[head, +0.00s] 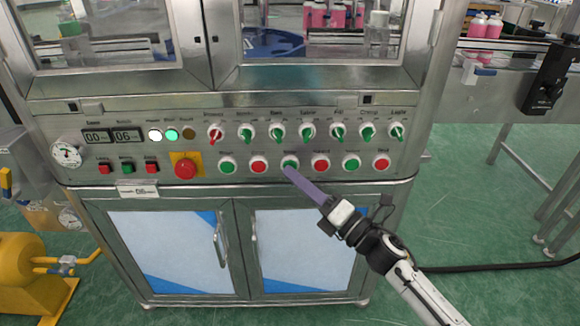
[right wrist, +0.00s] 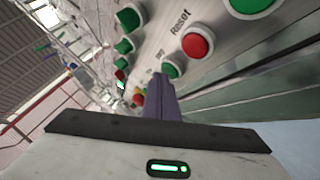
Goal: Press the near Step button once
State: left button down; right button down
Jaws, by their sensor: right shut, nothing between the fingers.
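The third button from the left in the lower row is green (head: 290,163); its label is too small to read in the head view. My right gripper (head: 288,171) is shut and empty, its long purple fingers reaching up from the lower right to the lower edge of this button. In the right wrist view the fingertips (right wrist: 161,80) lie beside a green button (right wrist: 173,69), next to a red button labelled Reset (right wrist: 197,43). I cannot tell whether the fingertips touch the button or stop just short. My left gripper is not in view.
A red button (head: 320,163) and another red button (head: 258,164) flank the green one closely. A row of selector knobs (head: 307,132) sits above. A red emergency stop (head: 186,168) is at the left. Cabinet doors (head: 165,245) are below the panel.

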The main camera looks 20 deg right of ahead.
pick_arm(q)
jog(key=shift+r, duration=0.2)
pick_arm(e)
jog(key=shift+s+a, duration=0.2)
jog(key=shift+s, duration=0.4)
pick_arm(q)
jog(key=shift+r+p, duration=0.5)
jog(key=shift+p, duration=0.1)
pick_arm(e)
jog(key=shift+s+a, duration=0.2)
jog(key=shift+s, duration=0.6)
jog(key=shift+s+a, duration=0.25)
jog(key=shift+s, duration=0.55)
jog(key=shift+s+a, duration=0.2)
jog(key=shift+s, duration=0.6)
